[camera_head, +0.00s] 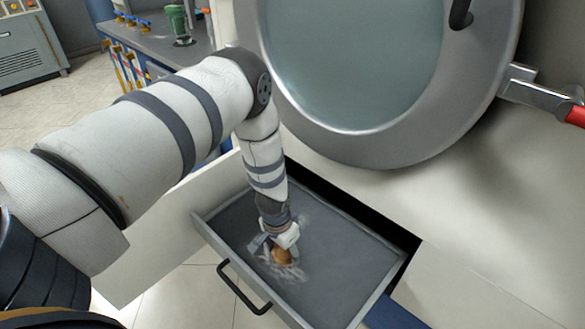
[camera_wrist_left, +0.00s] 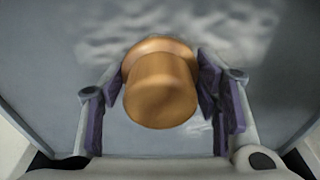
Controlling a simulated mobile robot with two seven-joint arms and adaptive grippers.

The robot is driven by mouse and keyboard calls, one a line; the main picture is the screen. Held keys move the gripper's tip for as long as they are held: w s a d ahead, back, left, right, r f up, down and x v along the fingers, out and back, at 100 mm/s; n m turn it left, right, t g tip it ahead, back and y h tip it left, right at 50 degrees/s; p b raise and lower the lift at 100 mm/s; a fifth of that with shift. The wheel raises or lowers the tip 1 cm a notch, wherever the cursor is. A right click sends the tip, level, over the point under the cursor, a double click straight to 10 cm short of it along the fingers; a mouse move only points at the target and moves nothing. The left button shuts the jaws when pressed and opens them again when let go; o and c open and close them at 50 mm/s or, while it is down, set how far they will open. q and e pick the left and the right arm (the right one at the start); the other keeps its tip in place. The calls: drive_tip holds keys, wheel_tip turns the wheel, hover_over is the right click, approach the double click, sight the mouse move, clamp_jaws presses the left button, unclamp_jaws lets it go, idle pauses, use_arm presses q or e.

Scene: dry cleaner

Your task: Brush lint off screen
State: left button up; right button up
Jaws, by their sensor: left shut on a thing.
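The screen (camera_head: 335,247) is the grey floor of a pulled-out drawer below a large round machine door. Whitish lint (camera_head: 292,272) lies in a patch on it around my left gripper; it also shows at the top of the left wrist view (camera_wrist_left: 175,32). My left gripper (camera_head: 281,248) points down into the drawer and is shut on the brown wooden handle of the brush (camera_wrist_left: 160,88). The brush also shows in the head view (camera_head: 281,257). Its underside is hidden, so I cannot tell whether it touches the screen. My right gripper is not in view.
The drawer's front wall with a black handle (camera_head: 243,290) is nearest me. The round door (camera_head: 420,130) hangs above the drawer's far side. A counter (camera_head: 165,45) with a green object (camera_head: 178,22) stands at the back left. Tiled floor is open at left.

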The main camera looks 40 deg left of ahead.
sight(251, 225)
use_arm(q)
drive_tip(key=shift+a+f, duration=0.15)
drive_tip(key=shift+a, duration=1.35)
drive_tip(key=shift+w+a+b, duration=0.15)
drive_tip(key=shift+a+b, duration=0.5)
drive_tip(key=shift+a, duration=1.55)
drive_tip(key=shift+a+b, duration=0.5)
drive_tip(key=shift+a, duration=1)
drive_tip(key=shift+w+a+b, duration=0.1)
drive_tip(key=shift+a+b, duration=0.5)
drive_tip(key=shift+a, duration=1.5)
drive_tip(key=shift+r, duration=0.2)
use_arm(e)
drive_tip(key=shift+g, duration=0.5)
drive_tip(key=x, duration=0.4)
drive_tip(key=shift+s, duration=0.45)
